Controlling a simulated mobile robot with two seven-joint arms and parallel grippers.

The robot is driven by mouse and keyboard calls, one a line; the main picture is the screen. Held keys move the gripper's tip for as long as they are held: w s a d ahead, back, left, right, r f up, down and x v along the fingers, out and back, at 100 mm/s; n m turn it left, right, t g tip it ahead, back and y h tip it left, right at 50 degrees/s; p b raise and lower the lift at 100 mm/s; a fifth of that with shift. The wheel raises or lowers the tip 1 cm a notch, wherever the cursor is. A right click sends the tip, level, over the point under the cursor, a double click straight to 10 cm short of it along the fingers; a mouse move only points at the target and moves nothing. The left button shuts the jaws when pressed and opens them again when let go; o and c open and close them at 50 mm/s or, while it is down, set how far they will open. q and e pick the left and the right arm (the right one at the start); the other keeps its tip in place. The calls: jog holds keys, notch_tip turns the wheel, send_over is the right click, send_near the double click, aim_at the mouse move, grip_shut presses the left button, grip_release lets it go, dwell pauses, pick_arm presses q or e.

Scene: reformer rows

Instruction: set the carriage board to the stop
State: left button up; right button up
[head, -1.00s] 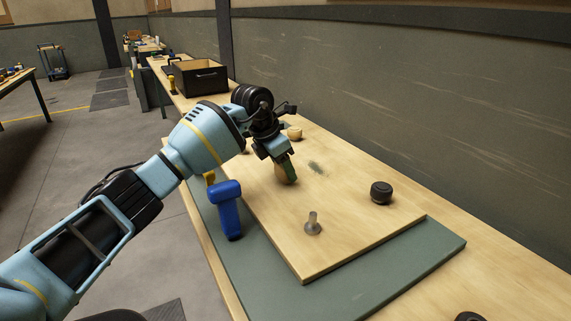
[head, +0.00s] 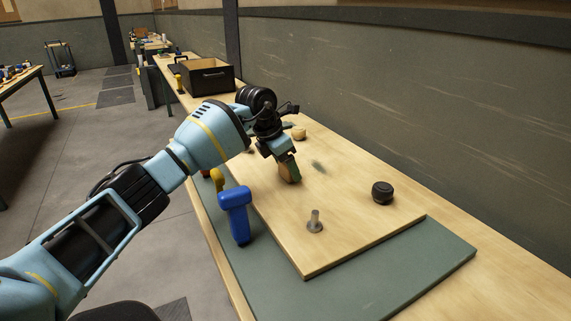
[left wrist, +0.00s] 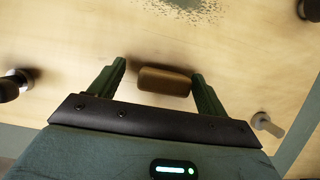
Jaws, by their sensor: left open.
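The pale wooden carriage board (head: 350,230) lies on a dark green base (head: 390,275), with a strip of the base bare at its near end. A brown wooden block (left wrist: 165,81) stands on the board. My left gripper (head: 287,170) reaches down over the block. In the left wrist view its two green fingers (left wrist: 160,70) are open, one on each side of the block; a gap shows at the left finger, and contact at the right is unclear. I cannot make out the stop. My right gripper is out of view.
A metal peg (head: 315,222), a black knob (head: 382,193) and a small wooden knob (head: 299,133) stand on the board. A blue handle (head: 236,212) and a yellow one (head: 217,180) stand along the left edge. A black box (head: 208,76) sits farther back. A wall runs along the right.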

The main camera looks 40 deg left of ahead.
pick_arm(q)
jog(key=shift+r, duration=0.1)
jog(key=v, duration=0.7)
jog(key=shift+s+r, duration=0.15)
jog(key=shift+r, duration=0.1)
dwell(0.4)
